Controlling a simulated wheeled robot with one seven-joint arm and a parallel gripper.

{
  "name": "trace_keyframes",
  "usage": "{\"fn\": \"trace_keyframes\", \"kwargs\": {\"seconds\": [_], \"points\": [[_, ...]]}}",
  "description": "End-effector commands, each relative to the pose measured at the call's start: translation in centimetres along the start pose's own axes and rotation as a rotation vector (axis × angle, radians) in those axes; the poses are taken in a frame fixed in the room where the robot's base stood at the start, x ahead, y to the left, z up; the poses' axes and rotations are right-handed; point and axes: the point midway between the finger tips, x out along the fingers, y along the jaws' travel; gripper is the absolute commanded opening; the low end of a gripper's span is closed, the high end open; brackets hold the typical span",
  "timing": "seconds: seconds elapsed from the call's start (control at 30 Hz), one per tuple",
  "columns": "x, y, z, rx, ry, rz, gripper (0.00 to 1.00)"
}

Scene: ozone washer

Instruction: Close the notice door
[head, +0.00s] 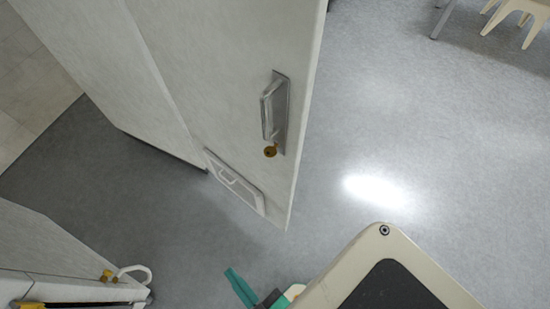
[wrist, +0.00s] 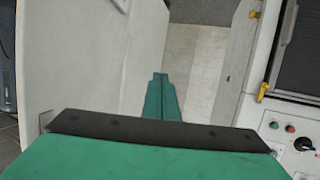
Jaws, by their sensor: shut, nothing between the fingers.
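A tall white door (head: 235,60) with a metal handle (head: 272,108) and a brass lock (head: 270,151) stands at the upper middle of the head view. A pale raised plate (head: 235,182) sits at its lower edge. I see no readable notice, so I cannot tell for sure that this is the notice door. My gripper (head: 233,275) shows teal fingers at the bottom of the head view, below the door and apart from it in the picture. In the wrist view my gripper (wrist: 160,78) is shut and empty, beside a white panel (wrist: 80,60) on the left.
A white cabinet (head: 50,245) with a curved white handle (head: 134,272) stands at the lower left. The wrist view shows a control panel (wrist: 292,135) with buttons and a black knob at right, and a yellow latch (wrist: 263,91). Grey floor (head: 420,120) is open at right; cream chair legs (head: 520,15) stand far right.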

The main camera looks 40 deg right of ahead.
Motion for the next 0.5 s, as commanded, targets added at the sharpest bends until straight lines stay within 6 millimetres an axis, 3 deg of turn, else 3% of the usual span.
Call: {"fn": "trace_keyframes", "kwargs": {"seconds": [0.17,0.3,0.5], "points": [[5.2,-0.7,3.7,-0.073,-0.126,0.012,0.0],[9.2,0.4,5.6,-0.133,-0.22,0.099,0.0],[13.9,4.2,4.9,-0.183,-0.285,0.338,0.0]]}}
